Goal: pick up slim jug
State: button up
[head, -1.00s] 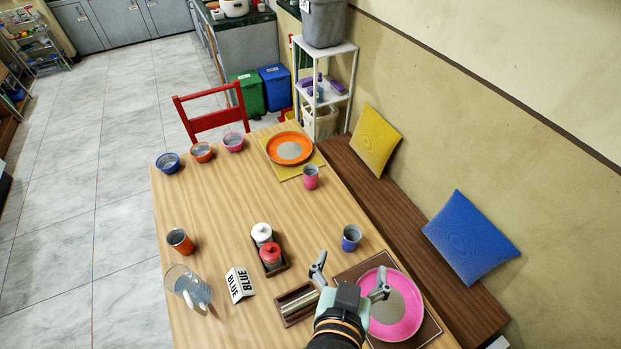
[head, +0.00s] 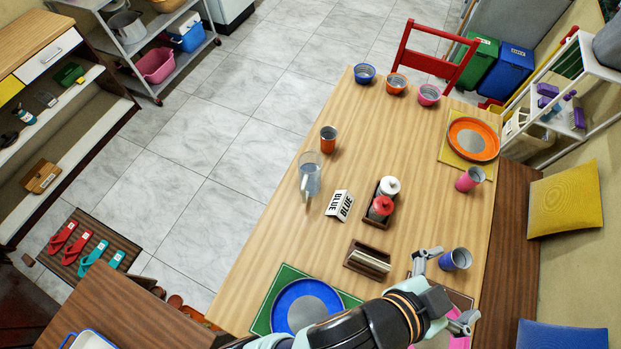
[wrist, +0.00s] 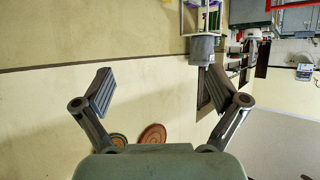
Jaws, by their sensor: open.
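The slim jug (head: 310,175) is clear, with a white handle facing the front. It stands upright near the left edge of the wooden table (head: 370,130) in the head view. My gripper (head: 447,287) is over the right front part of the table, well to the right of the jug and nearer to me. It is open, and nothing shows between its fingers. The wrist view shows my gripper (wrist: 158,85) with its fingers spread wide, facing the wall and the room. The jug is not in the wrist view.
A cutlery box (head: 368,260) and a blue plate (head: 305,306) are in front. Floor lies left of the table.

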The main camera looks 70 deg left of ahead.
dwell(0.3)
jog(key=c, duration=1)
